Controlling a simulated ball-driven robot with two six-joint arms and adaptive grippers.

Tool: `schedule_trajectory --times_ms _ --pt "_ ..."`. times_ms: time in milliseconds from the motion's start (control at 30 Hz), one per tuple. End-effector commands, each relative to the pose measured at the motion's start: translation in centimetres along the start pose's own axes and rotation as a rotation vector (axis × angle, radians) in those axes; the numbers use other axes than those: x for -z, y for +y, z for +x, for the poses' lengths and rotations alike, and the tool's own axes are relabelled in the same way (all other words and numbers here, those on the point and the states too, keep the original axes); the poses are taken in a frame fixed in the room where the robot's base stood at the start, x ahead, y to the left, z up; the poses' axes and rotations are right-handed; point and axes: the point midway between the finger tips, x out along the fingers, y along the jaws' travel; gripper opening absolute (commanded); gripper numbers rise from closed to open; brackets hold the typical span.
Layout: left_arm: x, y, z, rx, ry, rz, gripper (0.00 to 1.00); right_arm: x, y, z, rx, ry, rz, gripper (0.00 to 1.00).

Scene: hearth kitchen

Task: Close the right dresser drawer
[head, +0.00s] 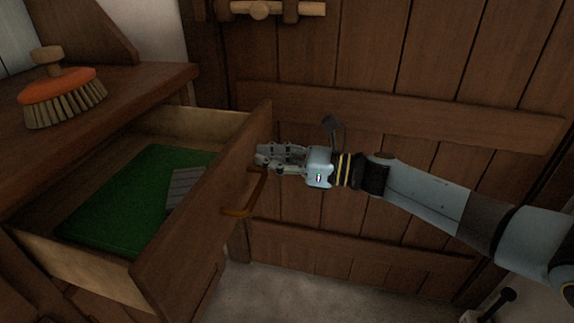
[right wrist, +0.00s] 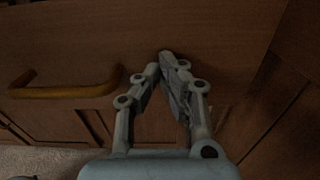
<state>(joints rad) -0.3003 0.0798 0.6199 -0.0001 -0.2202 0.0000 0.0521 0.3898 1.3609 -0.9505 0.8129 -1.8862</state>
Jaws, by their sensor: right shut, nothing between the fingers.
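The right dresser drawer (head: 190,240) stands pulled out from the dresser, and I look down into it in the head view. A green thing and a grey flat thing lie inside. Its front has a tan curved handle (head: 246,196), which also shows at the left in the right wrist view (right wrist: 70,91). My right gripper (head: 262,156) is shut and empty at the outer face of the drawer front, to the far side of the handle. In the right wrist view its fingertips (right wrist: 160,62) meet before the wooden front; whether they touch it I cannot tell. My left gripper is out of view.
An orange brush (head: 62,90) with pale bristles sits on the dresser top (head: 150,82). A plank door (head: 400,100) with a wooden latch (head: 270,9) stands behind my right arm. Bare grey floor (head: 290,295) lies below the drawer front.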

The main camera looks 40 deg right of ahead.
Motion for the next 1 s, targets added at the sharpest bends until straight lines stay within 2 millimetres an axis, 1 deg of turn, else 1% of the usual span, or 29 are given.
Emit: schedule_trajectory --times_ms 33,67,133,200,400,600,700,800,900,1000 --pt "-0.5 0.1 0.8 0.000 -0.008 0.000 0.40 0.3 0.0 1.3 0.000 -0.005 0.000 0.00" --pt "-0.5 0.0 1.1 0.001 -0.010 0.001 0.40 0.3 0.0 2.0 0.000 -0.006 0.001 0.00" --pt "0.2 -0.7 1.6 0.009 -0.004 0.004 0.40 0.4 0.1 3.8 0.000 -0.006 0.002 0.00" --pt "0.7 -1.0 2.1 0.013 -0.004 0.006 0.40 0.4 0.0 5.8 0.000 -0.005 0.002 0.00" --pt "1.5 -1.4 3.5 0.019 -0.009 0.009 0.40 0.4 0.1 11.3 -0.001 -0.004 0.002 0.00" --pt "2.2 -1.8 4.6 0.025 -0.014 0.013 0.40 0.4 0.1 16.0 0.000 -0.002 0.003 0.00" --pt "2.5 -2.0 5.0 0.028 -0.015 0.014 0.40 0.3 0.1 17.8 -0.001 -0.002 0.003 0.00" --pt "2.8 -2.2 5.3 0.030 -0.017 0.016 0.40 0.3 0.0 19.3 -0.001 -0.001 0.001 0.00" --pt "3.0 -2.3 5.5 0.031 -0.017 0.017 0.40 0.2 0.1 20.3 -0.001 -0.001 0.003 0.00" --pt "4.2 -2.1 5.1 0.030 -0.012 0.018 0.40 0.1 0.0 21.0 -0.001 0.000 0.002 0.00"
